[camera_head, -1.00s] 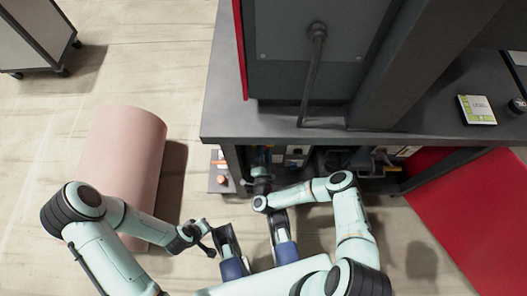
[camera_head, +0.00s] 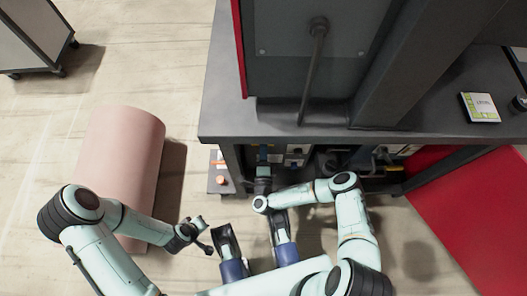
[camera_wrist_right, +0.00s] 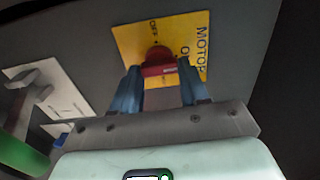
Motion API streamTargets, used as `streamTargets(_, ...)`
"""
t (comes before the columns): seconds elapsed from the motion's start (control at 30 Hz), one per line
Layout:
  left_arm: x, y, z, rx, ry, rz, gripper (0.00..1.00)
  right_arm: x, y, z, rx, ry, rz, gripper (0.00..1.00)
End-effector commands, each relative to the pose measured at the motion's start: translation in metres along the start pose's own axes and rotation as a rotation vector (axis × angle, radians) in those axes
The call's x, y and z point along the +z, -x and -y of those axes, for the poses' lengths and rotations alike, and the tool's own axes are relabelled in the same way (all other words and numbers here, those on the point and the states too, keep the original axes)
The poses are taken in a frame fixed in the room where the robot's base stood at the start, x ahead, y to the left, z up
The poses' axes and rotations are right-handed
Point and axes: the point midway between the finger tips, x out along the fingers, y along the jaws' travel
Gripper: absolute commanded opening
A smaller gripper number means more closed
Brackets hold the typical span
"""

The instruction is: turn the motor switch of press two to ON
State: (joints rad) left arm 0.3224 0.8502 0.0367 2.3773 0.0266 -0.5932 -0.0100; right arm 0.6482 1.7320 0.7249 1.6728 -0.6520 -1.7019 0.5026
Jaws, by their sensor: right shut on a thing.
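The motor switch has a red knob (camera_wrist_right: 158,58) on a yellow plate (camera_wrist_right: 188,28) lettered MOTOR and OFF in the right wrist view. My right gripper (camera_wrist_right: 160,78) is shut on the red knob, with one blue-grey finger on each side. The ON mark cannot be read clearly. In the head view my right gripper (camera_head: 263,172) is at the panels under the dark bench, and the switch is hidden there. My left gripper (camera_head: 203,235) is low at left centre, away from the bench, with nothing visible in it; its jaw opening is too small to judge.
The dark bench top (camera_head: 225,110) overhangs my right gripper. An orange-red button on a grey box (camera_head: 221,181) is just left of it. A pink cylinder (camera_head: 125,145) lies on the floor at left. A red panel (camera_head: 470,210) stands at right.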

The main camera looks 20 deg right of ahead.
Motion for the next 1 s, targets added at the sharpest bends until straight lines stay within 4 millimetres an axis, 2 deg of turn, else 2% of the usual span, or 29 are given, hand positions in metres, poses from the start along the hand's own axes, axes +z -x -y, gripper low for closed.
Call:
streamTargets(0.47, -0.0008, -0.0003, 0.0001, 0.0, 0.0, -0.002, 0.0, 0.0014, -0.0014, 0.0018, -0.004, -0.015, 0.004, 0.14)
streamTargets(0.5, -0.0008, -0.0003, 0.0001, 0.0, 0.0, -0.002, 0.0, 0.0014, -0.0014, 0.0018, -0.004, -0.015, 0.004, 0.54)
streamTargets(0.57, -0.0008, -0.0003, 0.0001, 0.0, 0.0, -0.002, 0.0, 0.0013, -0.0012, 0.0016, -0.004, -0.014, 0.004, 0.7)
streamTargets(1.0, -0.0012, -0.0012, 0.0003, 0.0, 0.0, -0.004, 0.0, 0.0003, -0.0022, 0.0003, -0.001, -0.013, 0.003, 0.7)
